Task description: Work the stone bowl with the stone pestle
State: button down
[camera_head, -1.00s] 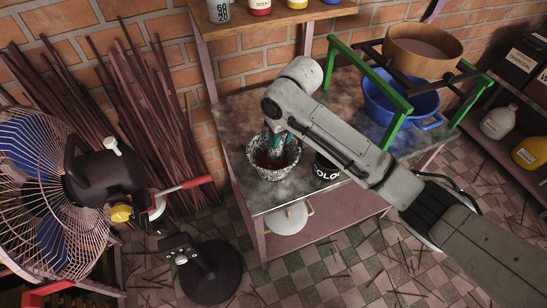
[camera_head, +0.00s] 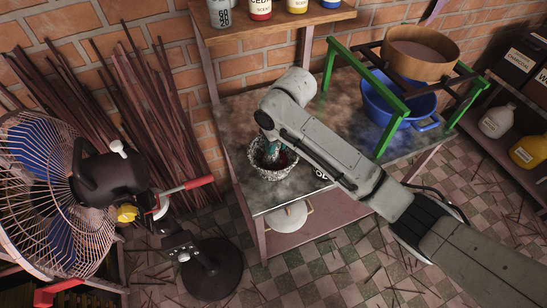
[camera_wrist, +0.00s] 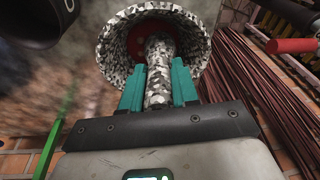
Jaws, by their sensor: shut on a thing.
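The stone bowl (camera_head: 270,172) is speckled black and white and stands on the metal-topped table (camera_head: 235,115), near its front left corner. It holds something dark red. My gripper (camera_head: 268,145) points down into the bowl's mouth, partly hidden by my arm in the head view. In the wrist view, the teal fingers of my gripper (camera_wrist: 157,85) are shut on the speckled stone pestle (camera_wrist: 158,60). The pestle's far end reaches inside the bowl (camera_wrist: 195,35), over the red contents (camera_wrist: 150,38). Whether its tip touches the bottom cannot be told.
A dark round container (camera_wrist: 40,15) stands close beside the bowl. A green frame (camera_head: 395,128) and a blue tub (camera_head: 400,100) with a wooden sieve (camera_head: 420,50) stand at the right. A fan (camera_head: 50,190) and incense sticks (camera_head: 150,110) are left.

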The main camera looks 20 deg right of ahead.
jog(key=shift+s+d+p, duration=0.25)
jog(key=shift+s+p, duration=0.15)
jog(key=shift+s, duration=0.1)
jog(key=shift+w+d+p, duration=0.3)
jog(key=shift+w+d, duration=0.3)
jog(key=shift+d, duration=0.25)
jog(key=shift+w, duration=0.1)
jog(key=shift+w+a+p, duration=0.3)
jog(key=shift+a+p, duration=0.15)
jog(key=shift+a, duration=0.35)
jog(key=shift+s+a, duration=0.1)
jog(key=shift+s, duration=0.05)
